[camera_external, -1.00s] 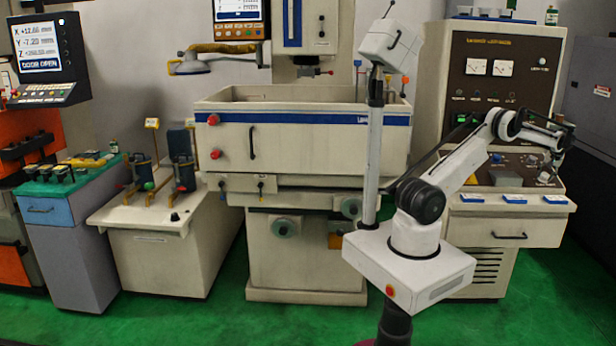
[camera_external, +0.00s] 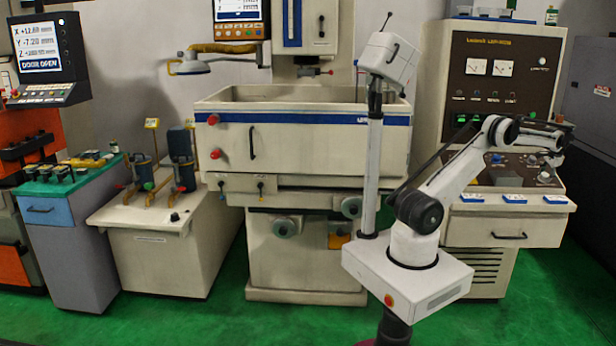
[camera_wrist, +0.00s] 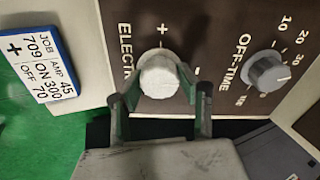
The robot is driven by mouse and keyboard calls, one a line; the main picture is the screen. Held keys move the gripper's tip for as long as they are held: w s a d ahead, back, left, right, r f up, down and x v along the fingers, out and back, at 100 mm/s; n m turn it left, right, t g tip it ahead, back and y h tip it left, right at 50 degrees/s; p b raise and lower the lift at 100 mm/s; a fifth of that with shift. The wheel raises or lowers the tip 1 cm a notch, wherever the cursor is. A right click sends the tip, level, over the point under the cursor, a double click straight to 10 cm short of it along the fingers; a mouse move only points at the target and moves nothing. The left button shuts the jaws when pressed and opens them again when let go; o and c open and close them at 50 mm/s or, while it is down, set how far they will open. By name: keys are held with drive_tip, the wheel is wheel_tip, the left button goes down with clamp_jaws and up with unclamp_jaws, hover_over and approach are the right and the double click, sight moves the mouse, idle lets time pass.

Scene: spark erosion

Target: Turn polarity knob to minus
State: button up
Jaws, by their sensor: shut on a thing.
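The polarity knob (camera_wrist: 160,78) is a pale round knob in the middle of the wrist view, on a dark brown panel lettered "ELECT…". A plus mark and a short light tick stand above it in the picture. My gripper (camera_wrist: 158,86) has one finger on each side of the knob and is shut on it. In the external view, my arm reaches over the control panel (camera_external: 497,174) of the right cabinet, and the knob cannot be made out there.
A grey OFF-TIME knob (camera_wrist: 267,71) with a numbered scale sits to the right of the gripper. In the external view, several cards lie on the cabinet's ledge (camera_external: 463,211), below the panel.

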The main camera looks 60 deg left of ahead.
drive_tip(key=shift+m, duration=0.4)
drive_tip(key=o, duration=1.1)
drive_tip(key=shift+o, duration=0.2)
drive_tip(key=shift+r, duration=0.1)
drive_tip(key=v, duration=1.2)
drive_tip(key=shift+a, duration=0.1)
